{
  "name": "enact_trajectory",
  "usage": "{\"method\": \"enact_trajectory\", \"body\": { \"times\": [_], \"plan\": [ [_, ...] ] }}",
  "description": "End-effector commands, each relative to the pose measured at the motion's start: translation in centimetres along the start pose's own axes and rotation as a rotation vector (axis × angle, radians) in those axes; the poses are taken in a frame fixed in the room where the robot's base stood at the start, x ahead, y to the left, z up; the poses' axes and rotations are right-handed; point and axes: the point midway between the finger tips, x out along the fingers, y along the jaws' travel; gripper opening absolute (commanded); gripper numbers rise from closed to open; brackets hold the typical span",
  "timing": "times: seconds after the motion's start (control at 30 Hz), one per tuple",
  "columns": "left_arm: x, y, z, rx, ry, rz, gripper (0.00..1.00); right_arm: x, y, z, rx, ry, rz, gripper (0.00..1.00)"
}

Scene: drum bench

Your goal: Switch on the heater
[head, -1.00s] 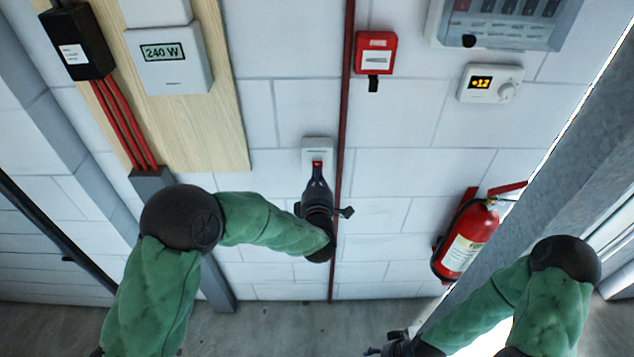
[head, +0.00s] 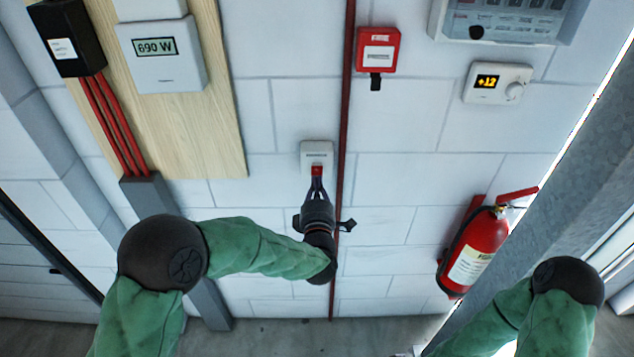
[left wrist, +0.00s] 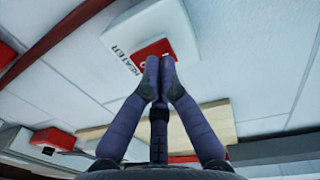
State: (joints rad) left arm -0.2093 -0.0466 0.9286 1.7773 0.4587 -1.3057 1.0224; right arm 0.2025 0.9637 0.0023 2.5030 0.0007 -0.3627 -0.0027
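The heater switch (head: 317,152) is a small white box on the wall with a red rocker (head: 317,171) at its lower part. In the left wrist view the switch box (left wrist: 183,27) carries the word HEATER, and its red rocker (left wrist: 150,50) is partly hidden behind my fingers. My left gripper (head: 317,182) is shut and empty. Its fingertips (left wrist: 158,76) are together at the rocker; I cannot tell whether they touch it. The power meter (head: 160,48) on the wooden board reads 690 W. My right gripper is out of view below the head view.
A dark red pipe (head: 344,120) runs down the wall just right of the switch. A red call box (head: 377,51), a thermostat (head: 497,82) reading +12 and a fire extinguisher (head: 474,250) are further right. The wall left of the switch is clear up to the board.

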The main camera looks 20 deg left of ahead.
Motion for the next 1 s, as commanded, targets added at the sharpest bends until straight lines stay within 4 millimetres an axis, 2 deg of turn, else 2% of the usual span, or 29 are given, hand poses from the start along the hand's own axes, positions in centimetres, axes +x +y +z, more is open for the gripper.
{"method": "enact_trajectory", "body": {
  "times": [0.3, 0.5, 0.7, 1.0],
  "plan": [
    [-6.6, -0.1, 0.1, 0.002, -0.007, -0.002, 0.00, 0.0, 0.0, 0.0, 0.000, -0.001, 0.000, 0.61],
    [-9.5, -0.1, 0.1, 0.002, -0.005, -0.002, 0.00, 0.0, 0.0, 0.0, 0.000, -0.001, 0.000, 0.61],
    [-10.6, -0.2, 0.0, 0.002, -0.004, -0.003, 0.00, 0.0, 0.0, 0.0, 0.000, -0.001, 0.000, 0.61],
    [-10.7, -0.2, 0.0, 0.003, -0.003, -0.003, 0.00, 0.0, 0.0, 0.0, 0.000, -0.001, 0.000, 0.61]
  ]
}}
